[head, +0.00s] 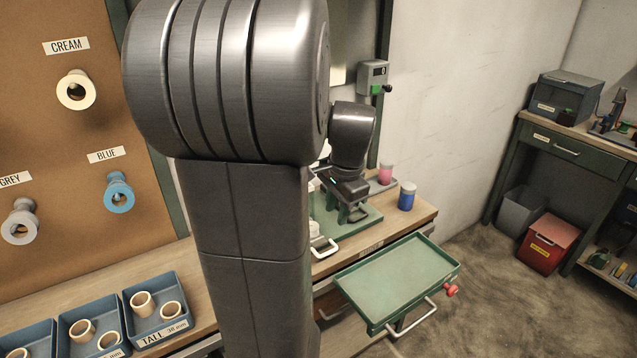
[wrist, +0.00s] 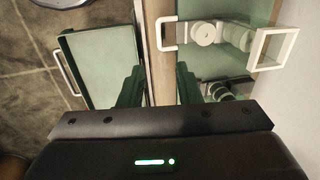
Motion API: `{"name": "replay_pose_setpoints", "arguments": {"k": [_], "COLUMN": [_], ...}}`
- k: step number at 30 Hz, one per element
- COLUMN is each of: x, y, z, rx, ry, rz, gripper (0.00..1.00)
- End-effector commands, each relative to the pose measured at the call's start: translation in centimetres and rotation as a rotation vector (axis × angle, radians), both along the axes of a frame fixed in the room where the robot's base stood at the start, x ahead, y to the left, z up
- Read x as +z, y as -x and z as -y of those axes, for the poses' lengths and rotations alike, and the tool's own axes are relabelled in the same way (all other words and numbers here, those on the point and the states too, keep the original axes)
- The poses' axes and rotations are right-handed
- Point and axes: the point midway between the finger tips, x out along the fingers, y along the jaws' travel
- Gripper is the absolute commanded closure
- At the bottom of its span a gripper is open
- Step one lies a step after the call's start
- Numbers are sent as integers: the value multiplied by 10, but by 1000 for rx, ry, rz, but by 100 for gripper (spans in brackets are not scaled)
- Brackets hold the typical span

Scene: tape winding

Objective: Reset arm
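My arm fills the middle of the head view and hides much of the bench behind it. My gripper (head: 356,212) shows beyond the arm, above the green plate (head: 356,225) on the bench. In the wrist view its two dark green fingers (wrist: 160,88) stand apart with only the bench edge and the floor side showing between them. The gripper is open and empty.
An open green drawer (head: 400,280) juts out at the bench front. Pink (head: 385,174) and blue (head: 407,197) jars stand at the bench's right. A white-handled winding fixture (wrist: 208,34) shows in the wrist view. Blue trays (head: 155,308) hold cores at lower left.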

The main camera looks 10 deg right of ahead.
Motion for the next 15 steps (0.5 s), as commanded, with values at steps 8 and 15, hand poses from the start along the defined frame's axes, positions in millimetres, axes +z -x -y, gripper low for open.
{"name": "replay_pose_setpoints", "arguments": {"k": [8, 15], "x": [-40, -88], "y": [-6, -13], "z": [-3, -6], "rx": [1, 0], "ry": [-2, -3], "rz": [-5, -6], "gripper": [69, 69]}}
